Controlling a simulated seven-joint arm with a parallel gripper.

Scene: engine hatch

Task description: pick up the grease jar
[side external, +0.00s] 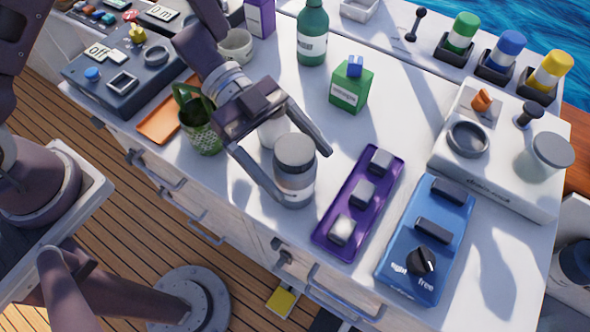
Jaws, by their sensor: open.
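A jar with a grey lid and a pale band (295,170), which looks like the grease jar, stands upright on the white counter near its front edge. No readable label shows on it. My gripper (304,176) is open, with one finger on each side of the jar in the picture. The left finger overlaps the jar's lower left side, and the right finger ends by its upper right. I cannot tell whether either finger touches the jar. Part of a white round thing (270,133) shows behind the jar, mostly hidden by my gripper.
A purple tray with grey blocks (322,238) lies close right of the jar, with a blue switch panel (408,270) beyond. A green box (351,88) and green bottle (312,35) stand behind. A green basket (203,135) is left. A white machine (490,178) fills the right.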

